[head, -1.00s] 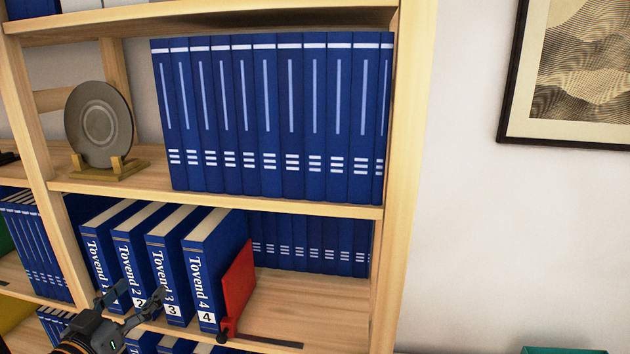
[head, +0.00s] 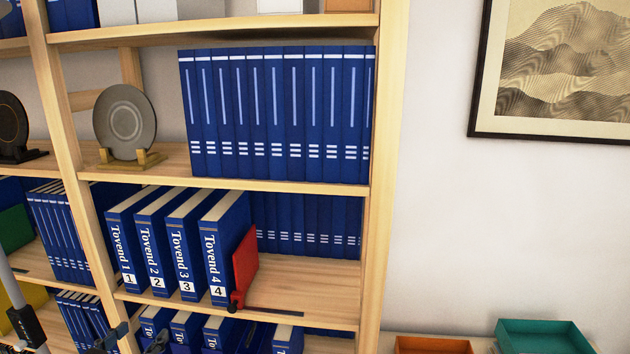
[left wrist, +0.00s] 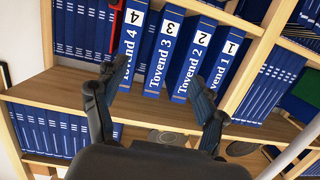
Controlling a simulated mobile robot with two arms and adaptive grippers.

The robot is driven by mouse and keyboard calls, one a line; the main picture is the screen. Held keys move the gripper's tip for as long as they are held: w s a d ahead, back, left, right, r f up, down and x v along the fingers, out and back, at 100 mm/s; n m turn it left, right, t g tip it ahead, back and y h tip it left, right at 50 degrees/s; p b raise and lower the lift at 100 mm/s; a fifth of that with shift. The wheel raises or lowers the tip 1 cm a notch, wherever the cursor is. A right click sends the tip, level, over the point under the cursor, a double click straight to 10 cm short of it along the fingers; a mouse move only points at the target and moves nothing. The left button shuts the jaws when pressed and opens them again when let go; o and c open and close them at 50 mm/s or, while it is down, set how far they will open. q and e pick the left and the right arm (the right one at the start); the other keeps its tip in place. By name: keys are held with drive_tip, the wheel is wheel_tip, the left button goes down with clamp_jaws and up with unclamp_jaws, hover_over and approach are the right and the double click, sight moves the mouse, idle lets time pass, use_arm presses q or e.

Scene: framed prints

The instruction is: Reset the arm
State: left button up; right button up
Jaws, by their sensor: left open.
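My left gripper (head: 135,340) shows at the bottom left edge of the head view, in front of and below the shelf with the numbered books. In the left wrist view its two fingers (left wrist: 153,80) are spread with nothing between them. Blue Tovend books stand in a row: Tovend 1 (head: 124,240), Tovend 2 (head: 151,245), Tovend 3 (head: 180,250) and Tovend 4 (head: 212,255). A red bookend (head: 245,262) leans beside Tovend 4. The gripper is apart from the books. My right gripper is not in view.
The wooden bookcase (head: 385,190) holds rows of blue binders (head: 275,115) and a grey plate (head: 125,122) on a stand. Orange (head: 432,346) and teal (head: 542,338) trays sit at the lower right. A framed print (head: 555,70) hangs on the wall.

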use_arm(q)
drive_tip(key=s+d+f+g+y, duration=0.1)
drive_tip(key=s+d+f+g, duration=0.45)
drive_tip(key=s+f, duration=0.6)
drive_tip(key=s+d+f+g, duration=0.3)
drive_tip(key=s+f, duration=0.1)
drive_tip(key=s, duration=0.4)
drive_tip(key=s+d+f+g, duration=0.3)
drive_tip(key=s+d+f, duration=0.15)
drive_tip(key=s, duration=0.35)
wheel_tip(320, 180, down, 34)
drive_tip(key=s+g+b, duration=0.2)
drive_tip(key=b, duration=0.6)
drive_tip(key=s+a+f+b, duration=0.2)
drive_tip(key=s+f, duration=0.6)
drive_tip(key=f, duration=0.3)
drive_tip(key=s+a+f+g+y+b, duration=0.1)
drive_tip(key=s+a+f+b, duration=0.1)
drive_tip(key=s+f, duration=0.6)
wheel_tip(320, 180, down, 4)
drive_tip(key=shift+s+r+m+b, duration=0.3)
drive_tip(key=shift+m+b, duration=0.1)
drive_tip(key=shift+b, duration=0.45)
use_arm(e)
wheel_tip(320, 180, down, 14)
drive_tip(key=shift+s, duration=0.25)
